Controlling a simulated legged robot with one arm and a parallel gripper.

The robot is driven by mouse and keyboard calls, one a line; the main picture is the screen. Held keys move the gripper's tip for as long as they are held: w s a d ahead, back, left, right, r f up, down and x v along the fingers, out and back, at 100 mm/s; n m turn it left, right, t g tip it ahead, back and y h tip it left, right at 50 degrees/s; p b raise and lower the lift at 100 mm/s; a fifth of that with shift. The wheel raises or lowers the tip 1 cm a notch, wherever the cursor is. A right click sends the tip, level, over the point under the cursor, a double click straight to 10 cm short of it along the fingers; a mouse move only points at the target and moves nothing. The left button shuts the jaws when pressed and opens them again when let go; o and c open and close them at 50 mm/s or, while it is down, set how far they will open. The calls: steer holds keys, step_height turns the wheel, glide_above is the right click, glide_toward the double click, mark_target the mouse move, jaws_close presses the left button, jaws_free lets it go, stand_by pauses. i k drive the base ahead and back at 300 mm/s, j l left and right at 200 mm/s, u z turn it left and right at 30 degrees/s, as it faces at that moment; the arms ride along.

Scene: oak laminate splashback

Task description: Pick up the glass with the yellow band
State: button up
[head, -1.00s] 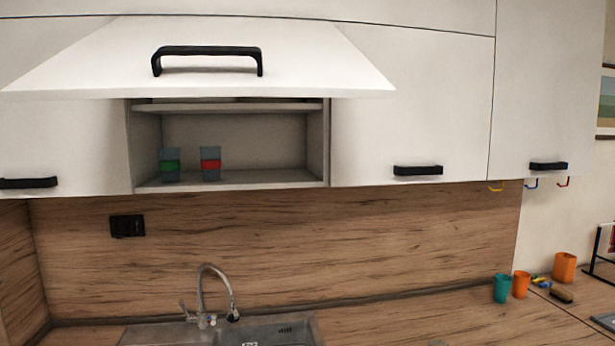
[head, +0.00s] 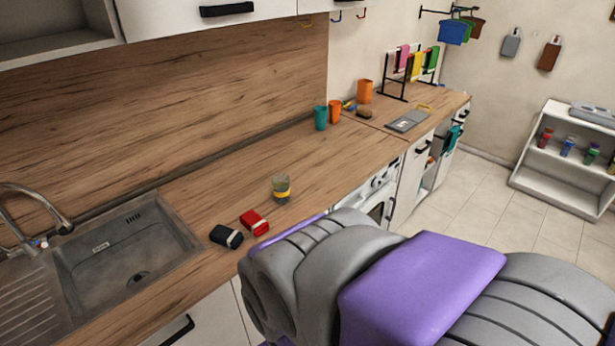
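The glass with the yellow band (head: 281,188) stands upright on the wooden counter, right of the sink. It is clear greyish glass with the yellow band around its lower part. My grey and purple arm fills the lower right of the head view, in front of the counter and to the right of the glass. A gap shows between the arm and the glass. My gripper's fingers are not in view.
A red block-like item (head: 254,222) and a dark one (head: 226,236) lie near the counter's front edge, close to the glass. The sink (head: 160,238) is left. Teal (head: 320,117) and orange (head: 334,111) cups stand farther back. Counter behind the glass is clear.

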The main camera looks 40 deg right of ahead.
mark_target(281, 182)
steer(key=z, duration=0.8)
steer(key=i+l+u, duration=0.1)
steer(key=l, duration=0.25)
steer(key=i+l, duration=0.25)
steer(key=i+l+u, duration=0.15)
steer(key=l, duration=0.3)
steer(key=i+l, duration=0.15)
steer(key=l, duration=0.25)
steer(key=i+l+u, duration=0.15)
steer(key=l, duration=0.2)
steer(key=i+l+u, duration=0.1)
steer(key=l, duration=0.3)
steer(key=i+l, duration=0.15)
steer(key=l, duration=0.25)
steer(key=i+l+u, duration=0.15)
steer(key=l, duration=0.25)
steer(key=k, duration=0.05)
